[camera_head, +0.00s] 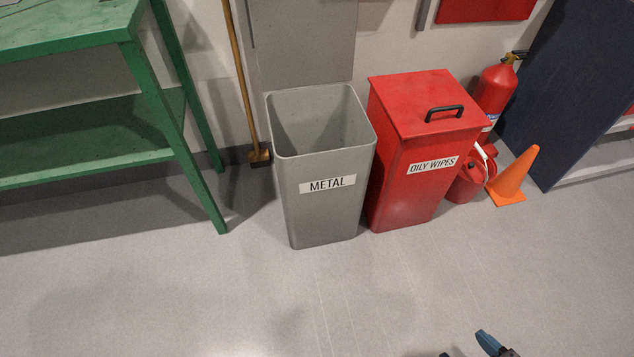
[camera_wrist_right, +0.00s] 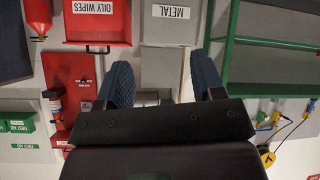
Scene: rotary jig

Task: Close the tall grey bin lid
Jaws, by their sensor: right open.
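The tall grey bin (camera_head: 325,215) stands on the floor with a "METAL" label on its front. Its top is open and its inside looks empty. A flat grey panel, the bin lid (camera_head: 305,45), stands upright behind the rear rim, its top cut off by the picture edge. The bin shows upside down at the top of the right wrist view (camera_wrist_right: 172,32). My right gripper (camera_head: 468,350) is barely in view at the bottom edge, well in front of the bins. In the right wrist view its two blue fingers (camera_wrist_right: 160,64) are apart with nothing between them. My left gripper is not in view.
A red "OILY WIPES" bin (camera_head: 400,190) with its handled lid down stands close on the right. Beyond it are a fire extinguisher (camera_head: 494,90) and an orange cone (camera_head: 515,175). A green bench (camera_head: 165,105) and a broom (camera_head: 240,80) are left. The floor in front is clear.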

